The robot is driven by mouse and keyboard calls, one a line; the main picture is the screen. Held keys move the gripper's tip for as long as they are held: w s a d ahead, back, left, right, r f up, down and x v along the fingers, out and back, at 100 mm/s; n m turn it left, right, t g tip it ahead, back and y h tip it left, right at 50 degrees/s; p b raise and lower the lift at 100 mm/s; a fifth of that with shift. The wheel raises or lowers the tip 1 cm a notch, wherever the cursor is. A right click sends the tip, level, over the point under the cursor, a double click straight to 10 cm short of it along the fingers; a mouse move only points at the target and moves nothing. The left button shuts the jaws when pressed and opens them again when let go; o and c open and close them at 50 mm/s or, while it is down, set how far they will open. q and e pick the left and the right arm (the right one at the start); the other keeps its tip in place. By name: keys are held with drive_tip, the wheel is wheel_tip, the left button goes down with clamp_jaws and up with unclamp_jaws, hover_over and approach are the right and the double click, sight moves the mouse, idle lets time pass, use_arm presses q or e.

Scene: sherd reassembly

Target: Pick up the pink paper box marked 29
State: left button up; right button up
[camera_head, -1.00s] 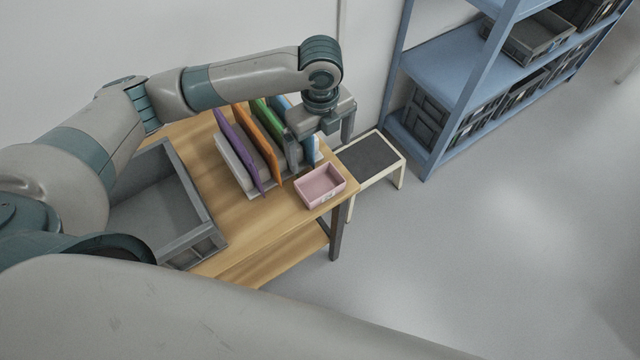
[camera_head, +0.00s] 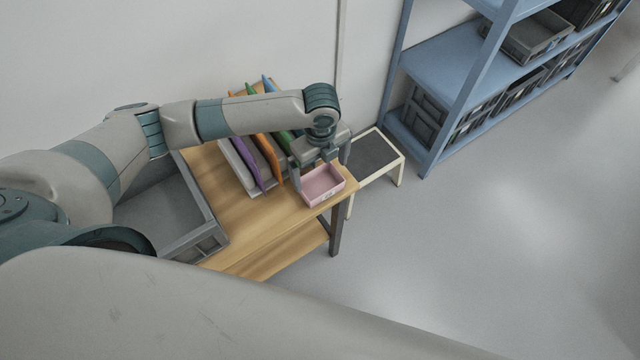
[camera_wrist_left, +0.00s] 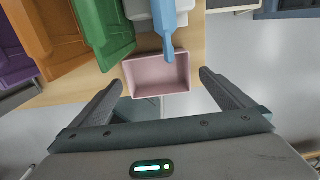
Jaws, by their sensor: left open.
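The pink paper box (camera_head: 322,187) is a small open-topped tray near the right front corner of the wooden table. A faint mark shows on its front side in the head view, too small to read. In the left wrist view the pink box (camera_wrist_left: 160,76) lies ahead, between and beyond the two fingers. My right gripper is not in view.
A rack with purple, orange, green and blue folders (camera_head: 262,150) stands close beside the box. A grey crate (camera_head: 208,232) sits at the table's left. A small dark-topped stool (camera_head: 374,153) and a blue shelf unit (camera_head: 436,62) stand to the right.

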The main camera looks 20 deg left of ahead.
sight(320, 188)
use_arm(q)
drive_tip(key=shift+s+f+p, duration=0.2)
drive_tip(key=shift+f+p, duration=0.25)
wheel_tip(320, 188, down, 3)
drive_tip(key=shift+s+f+p, duration=0.1)
drive_tip(key=shift+p, duration=0.6)
drive_tip(key=shift+f, duration=0.55)
drive_tip(key=c, duration=0.8)
